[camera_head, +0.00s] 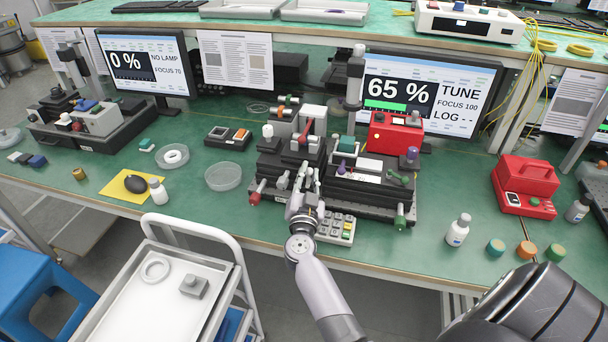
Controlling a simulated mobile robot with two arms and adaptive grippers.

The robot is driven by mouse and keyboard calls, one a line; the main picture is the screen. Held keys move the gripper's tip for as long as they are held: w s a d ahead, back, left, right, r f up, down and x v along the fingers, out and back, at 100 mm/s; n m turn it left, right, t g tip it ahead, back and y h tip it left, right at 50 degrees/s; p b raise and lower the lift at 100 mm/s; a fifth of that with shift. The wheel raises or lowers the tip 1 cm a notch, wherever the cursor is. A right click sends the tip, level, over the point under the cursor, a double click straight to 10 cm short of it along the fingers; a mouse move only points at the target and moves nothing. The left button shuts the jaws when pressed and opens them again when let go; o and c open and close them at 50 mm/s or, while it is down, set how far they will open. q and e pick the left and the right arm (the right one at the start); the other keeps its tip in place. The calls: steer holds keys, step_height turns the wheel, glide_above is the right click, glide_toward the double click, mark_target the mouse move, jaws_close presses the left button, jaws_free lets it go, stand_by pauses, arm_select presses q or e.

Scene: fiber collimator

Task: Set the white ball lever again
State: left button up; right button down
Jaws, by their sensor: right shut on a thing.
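My right gripper (305,172) reaches up to the front of the middle optical device (292,152). Its fingers are shut on a small part at the device's front, which looks like the white ball lever; the fingers hide most of it, so its tilt cannot be told. A white-topped post (268,131) stands at the device's left, apart from the gripper. The right monitor (425,92) reads 65 %, TUNE, FOCUS 100 and LOG with a dash. My left gripper is not in view.
A keypad (336,228) lies close beside my right gripper. A red box (396,134) stands behind the device's right part. A glass dish (223,176) is left. The bench between device and white bottle (458,230) is clear.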

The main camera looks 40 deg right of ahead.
steer(key=m, duration=0.2)
steer(key=s+d+m+h+b, duration=0.1)
steer(key=m, duration=0.3)
steer(key=shift+s+d+f+b, duration=0.2)
steer(key=shift+s+f+b, duration=0.05)
steer(key=shift+f+b, duration=0.15)
steer(key=shift+m, duration=0.3)
steer(key=c, duration=1.7)
jaws_free()
